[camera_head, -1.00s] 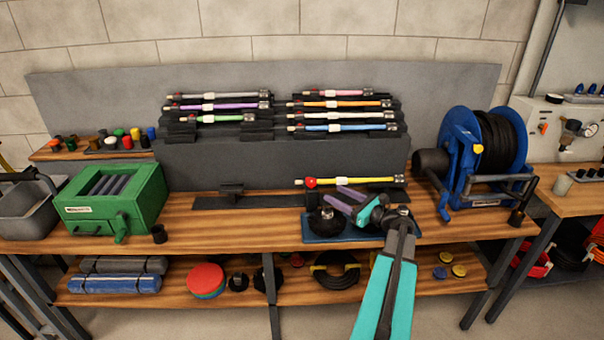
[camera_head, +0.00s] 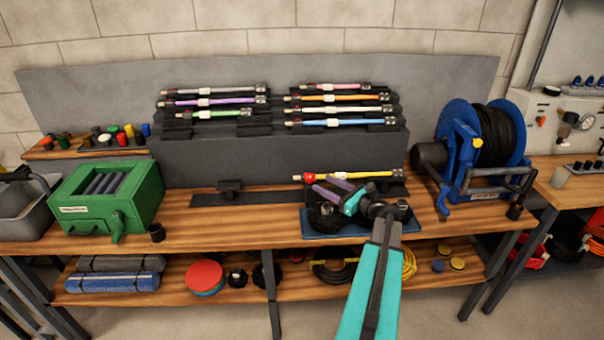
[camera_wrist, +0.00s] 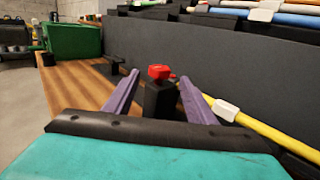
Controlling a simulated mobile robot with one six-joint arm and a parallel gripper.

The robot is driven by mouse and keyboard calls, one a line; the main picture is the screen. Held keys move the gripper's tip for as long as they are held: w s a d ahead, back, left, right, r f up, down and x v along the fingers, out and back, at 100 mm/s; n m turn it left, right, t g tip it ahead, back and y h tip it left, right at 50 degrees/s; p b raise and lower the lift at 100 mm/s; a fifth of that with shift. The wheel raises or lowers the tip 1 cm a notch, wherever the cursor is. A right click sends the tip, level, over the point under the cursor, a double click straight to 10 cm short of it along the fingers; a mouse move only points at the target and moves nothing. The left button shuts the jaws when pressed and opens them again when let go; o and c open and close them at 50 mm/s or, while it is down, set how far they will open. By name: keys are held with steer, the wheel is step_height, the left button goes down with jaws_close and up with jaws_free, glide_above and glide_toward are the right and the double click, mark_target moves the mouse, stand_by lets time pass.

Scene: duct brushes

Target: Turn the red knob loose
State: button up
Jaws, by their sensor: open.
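The red knob (camera_wrist: 160,71) sits on top of a black upright block (camera_wrist: 160,98) in the wrist view. In the head view the red knob (camera_head: 310,177) shows at the left end of a yellow rod (camera_head: 352,175). The yellow rod (camera_wrist: 265,130) runs off to the lower right behind the block in the wrist view. My gripper (camera_wrist: 165,82) is open, its two purple fingers apart on either side of the block and knob. In the head view my gripper (camera_head: 325,186) is just in front of the knob. Contact with the knob is not visible.
A black rack with several coloured rods (camera_head: 270,150) stands behind. A green box (camera_head: 110,197) is at the left of the bench and a blue hose reel (camera_head: 478,150) at the right. A blue mat (camera_head: 345,232) lies under my gripper.

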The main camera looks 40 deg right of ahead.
steer(key=w+a+p, duration=0.1)
steer(key=w+p, duration=0.2)
steer(key=w, duration=0.8)
steer(key=shift+w+p, duration=0.4)
